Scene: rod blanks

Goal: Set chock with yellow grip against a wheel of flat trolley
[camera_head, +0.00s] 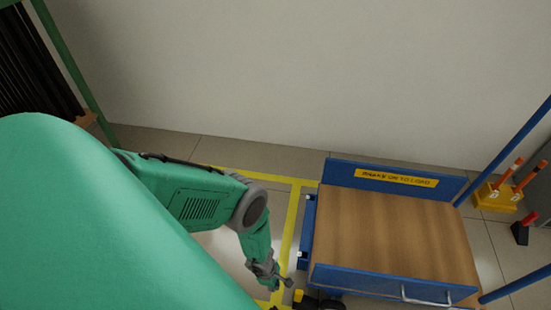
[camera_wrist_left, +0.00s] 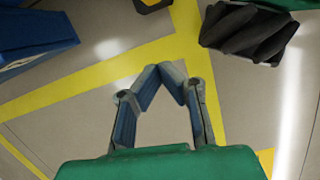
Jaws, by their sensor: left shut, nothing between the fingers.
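The flat trolley (camera_head: 395,235) stands at the right of the head view, with a wooden deck and blue frame. At the bottom edge, just right of my left gripper (camera_head: 287,284), a small yellow part (camera_head: 300,296) shows beside dark rounded shapes (camera_head: 327,304). It may be the chock's yellow grip near a wheel; the frame cuts it off. In the left wrist view, my left gripper (camera_wrist_left: 172,72) is shut and empty, fingertips together above the floor. A dark piece with some yellow (camera_wrist_left: 154,5) is cut off at the top, apart from the fingertips. My right gripper is out of view.
Yellow floor lines (camera_head: 291,225) run along the trolley's left. The trolley's blue frame (camera_wrist_left: 35,38) shows at left in the wrist view.

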